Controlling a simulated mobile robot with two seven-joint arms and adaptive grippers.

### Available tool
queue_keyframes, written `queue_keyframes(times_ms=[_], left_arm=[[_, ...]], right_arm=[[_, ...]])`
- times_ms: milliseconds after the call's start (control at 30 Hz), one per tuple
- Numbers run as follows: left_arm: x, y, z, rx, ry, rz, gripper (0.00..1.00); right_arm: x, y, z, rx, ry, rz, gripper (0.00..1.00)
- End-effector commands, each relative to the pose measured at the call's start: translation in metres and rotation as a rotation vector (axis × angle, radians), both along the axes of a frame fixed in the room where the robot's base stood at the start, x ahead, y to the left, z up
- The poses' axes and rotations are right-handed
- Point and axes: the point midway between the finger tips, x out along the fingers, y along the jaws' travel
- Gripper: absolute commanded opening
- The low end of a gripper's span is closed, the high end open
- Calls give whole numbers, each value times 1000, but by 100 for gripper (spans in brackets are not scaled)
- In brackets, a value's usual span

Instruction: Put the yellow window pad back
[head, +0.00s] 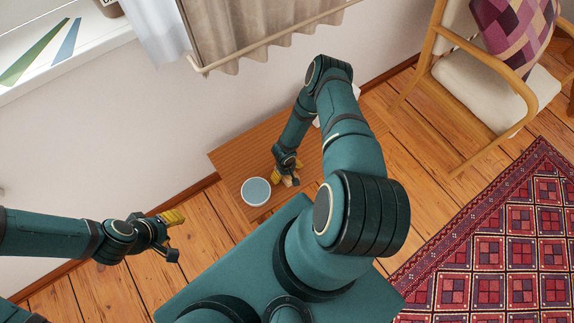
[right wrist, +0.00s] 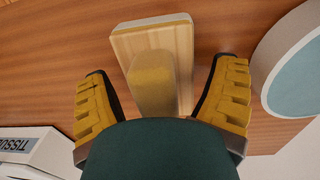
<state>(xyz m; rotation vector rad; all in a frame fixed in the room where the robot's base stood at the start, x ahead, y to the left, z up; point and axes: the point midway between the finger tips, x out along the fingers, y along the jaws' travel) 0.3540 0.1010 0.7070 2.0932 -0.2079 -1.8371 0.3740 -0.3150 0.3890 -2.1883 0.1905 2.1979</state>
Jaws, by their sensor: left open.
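The window pad (right wrist: 153,85) is in the right wrist view: a pale wooden block with a rounded, dull yellow grip. It is on the brown wooden surface. My right gripper (right wrist: 160,90) is open, its fingers on either side of the grip with gaps showing. In the head view my right gripper (head: 287,178) is low over the wooden bench (head: 235,160), and the pad is mostly hidden there. My left gripper (head: 172,236) is open and empty, over the floor to the left of the bench.
A round pot with a blue-grey top (head: 256,191) stands close beside my right gripper. A white tissue box (right wrist: 35,150) is on the other side in the wrist view. A windowsill (head: 60,60), curtain (head: 250,30), armchair (head: 490,90) and red rug (head: 500,240) surround the bench.

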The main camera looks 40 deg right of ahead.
Motion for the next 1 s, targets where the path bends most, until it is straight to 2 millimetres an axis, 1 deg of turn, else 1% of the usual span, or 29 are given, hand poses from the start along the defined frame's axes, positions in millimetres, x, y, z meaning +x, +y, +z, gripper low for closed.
queue_keyframes(times_ms=[300, 433, 567, 800, 900, 1000], left_arm=[[0, 0, 1, 0, 0, 0, 46], [-1, 0, 4, 0, 2, -1, 46], [-2, 0, 12, -1, 5, -1, 46], [-5, -1, 27, -3, 12, -2, 46], [-6, -1, 32, -3, 14, -4, 46], [-7, -1, 34, -3, 16, -3, 46]], right_arm=[[0, 0, 1, 0, 0, 0, 92], [0, 0, 9, 0, 0, 0, 92], [0, 2, 30, 1, 0, -1, 92], [1, 4, 80, 0, -1, -1, 92], [1, 5, 97, 0, -1, -1, 92], [1, 7, 109, 0, 0, 0, 92]])
